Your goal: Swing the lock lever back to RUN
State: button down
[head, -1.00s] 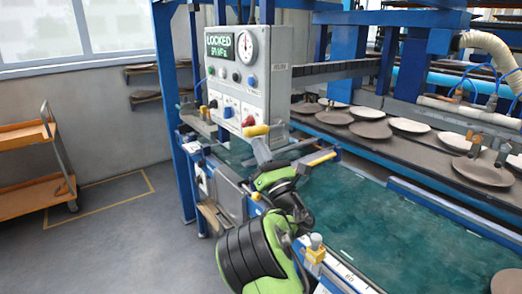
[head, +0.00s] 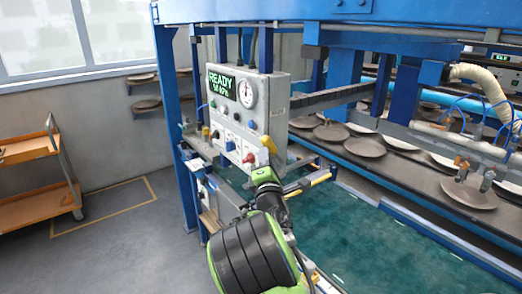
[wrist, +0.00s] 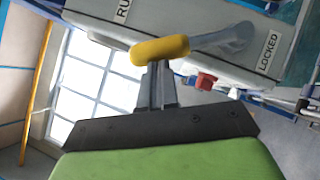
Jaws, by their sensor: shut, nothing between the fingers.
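The lock lever has a yellow grip (wrist: 160,50) on a grey arm (wrist: 225,38), seen in the wrist view. The grip lies on the side of the partly cut-off RUN label (wrist: 122,10), and the LOCKED label (wrist: 268,50) is at the right. In the head view the yellow grip (head: 268,143) is at the control box's lower right edge. My gripper (wrist: 157,72) is shut and empty. Its fingertips are right at the grip's underside; whether they touch is unclear. The control box's display (head: 221,82) reads READY in green.
The control box (head: 270,95) carries a gauge (head: 247,93) and a red knob (head: 249,157). A yellow-ended bar (head: 318,178) sits just right of my gripper. Plates (head: 365,147) lie on the dark belt behind. An orange cart (head: 35,205) stands at the left.

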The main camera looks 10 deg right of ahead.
jog(key=w+d+r+m+g+p, duration=0.1)
jog(key=d+r+m+g+p, duration=0.2)
jog(key=m+p, duration=0.3)
jog(key=shift+w+d+r+g+p, duration=0.35)
jog(key=shift+d+p, duration=0.35)
jog(key=shift+p, duration=1.7)
jog(key=shift+h, duration=0.3)
